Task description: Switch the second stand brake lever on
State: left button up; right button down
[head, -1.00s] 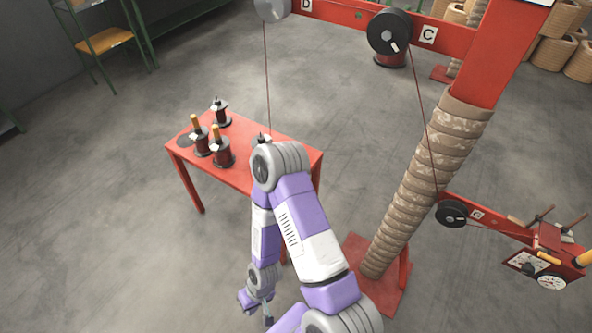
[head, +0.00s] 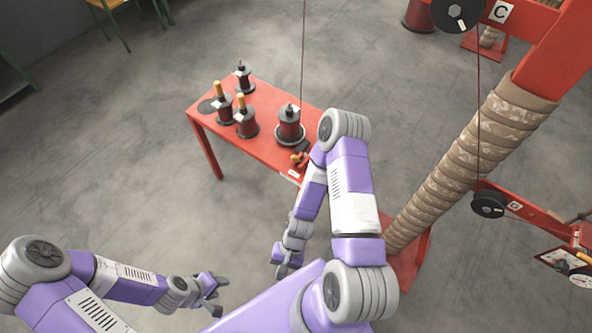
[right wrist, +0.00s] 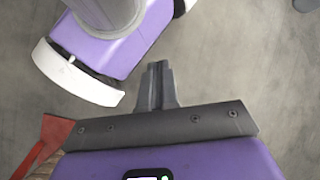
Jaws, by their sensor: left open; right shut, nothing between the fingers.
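The red table (head: 263,151) stands ahead in the head view and holds several dark-red spools. One spool (head: 290,124) stands near its right end, with a wire rising close by. A small red-and-yellow fitting (head: 299,158) sits by the table's front edge, partly behind my right arm. I cannot tell which part is the second stand's brake lever. My right gripper (head: 284,270) hangs below the table's front edge, shut and empty; its fingers also show in the right wrist view (right wrist: 157,85). My left gripper (head: 216,297) is open, low at the left front, far from the table.
A thick post wrapped in brown rope (head: 470,150) stands right of the table. The grey floor left of the table is clear.

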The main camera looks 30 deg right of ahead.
jog(key=w+a+r+m+t+y, duration=0.1)
jog(key=a+r+m+t+y, duration=0.15)
jog(key=a+m+y, duration=0.65)
jog(key=w+d+r+m+t+y+p, duration=0.1)
jog(key=w+d+m+t, duration=0.3)
jog(key=m, duration=0.3)
jog(key=w+d+r+m+t+y, duration=0.1)
jog(key=w+d+m+t, duration=0.1)
jog(key=w+m+t, duration=0.45)
jog(key=w+d+f+m+t+h, duration=0.1)
jog(key=d+m+t+h, duration=0.4)
jog(key=d+m+h, duration=0.5)
jog(key=w+d+f+m+t+h, duration=0.1)
jog(key=d+m+t+h, duration=0.5)
jog(key=d+m+h, duration=0.3)
jog(key=shift+w+d+f+m+h+p, duration=0.35)
jog(key=shift+d+m, duration=0.2)
jog(key=shift+d, duration=0.35)
jog(key=shift+r, duration=0.1)
